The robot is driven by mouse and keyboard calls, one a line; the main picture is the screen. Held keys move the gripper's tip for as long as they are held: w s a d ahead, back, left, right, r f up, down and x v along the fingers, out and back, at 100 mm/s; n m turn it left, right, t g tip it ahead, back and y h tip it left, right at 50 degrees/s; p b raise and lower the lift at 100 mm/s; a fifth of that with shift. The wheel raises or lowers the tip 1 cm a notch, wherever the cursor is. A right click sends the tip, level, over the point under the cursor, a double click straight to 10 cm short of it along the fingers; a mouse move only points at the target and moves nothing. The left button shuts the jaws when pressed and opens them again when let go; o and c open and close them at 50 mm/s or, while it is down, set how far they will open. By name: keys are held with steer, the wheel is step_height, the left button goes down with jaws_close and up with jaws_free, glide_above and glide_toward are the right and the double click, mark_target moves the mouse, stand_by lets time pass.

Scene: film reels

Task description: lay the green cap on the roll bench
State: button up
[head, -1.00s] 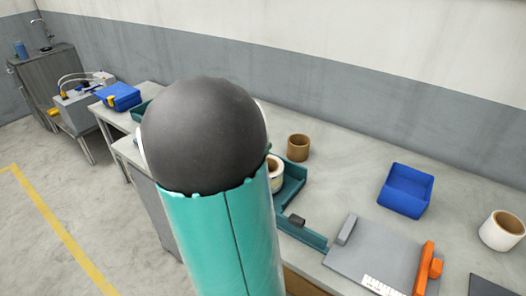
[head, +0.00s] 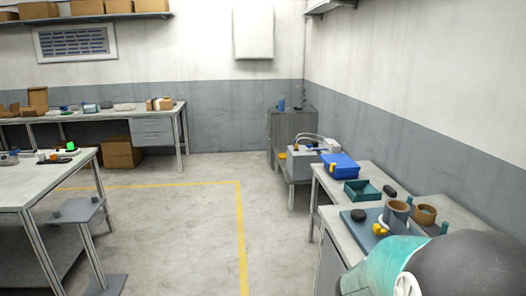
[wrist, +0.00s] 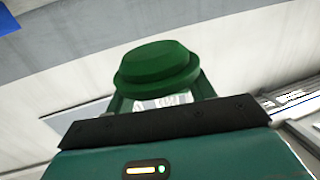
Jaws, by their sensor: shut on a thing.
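The green cap (wrist: 155,68), dark green with a stepped round top, is held in my gripper (wrist: 160,92), whose fingers show on both sides below it in the wrist view. My gripper does not show in the head view; only part of my arm fills the lower right corner there. The bench with rolls (head: 336,228) stands at the right in the head view. It carries a brown-rimmed roll (head: 396,216) on a blue plate (head: 352,217), and another roll (head: 426,213). My arm hides its near part.
Beyond the rolls are a green tray (head: 362,191) and a blue case (head: 341,165). A table (head: 30,188) and a low stool (head: 78,210) stand at the left. A long back bench (head: 100,116) lines the far wall. Open floor (head: 190,215) lies between.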

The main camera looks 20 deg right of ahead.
steer(key=w+a+f+n+t+y, duration=0.35)
steer(key=w+a+f+t, duration=0.3)
steer(key=w, duration=0.25)
steer(key=w+a+f+n+t+y, duration=0.2)
steer(key=w+a+f+n+t, duration=0.4)
steer(key=w, duration=0.3)
steer(key=w+a+f+n+t+y, duration=0.2)
steer(key=a+f+n+y, duration=0.2)
steer(key=a+f, duration=0.5)
steer(key=w+a+f+n+t+y, duration=0.2)
steer(key=a+f+n+y, duration=0.2)
steer(key=a+f+y, duration=0.4)
steer(key=a+f, duration=0.1)
steer(key=a, duration=0.4)
steer(key=shift+a, duration=0.25)
steer(key=shift+a+r, duration=0.1)
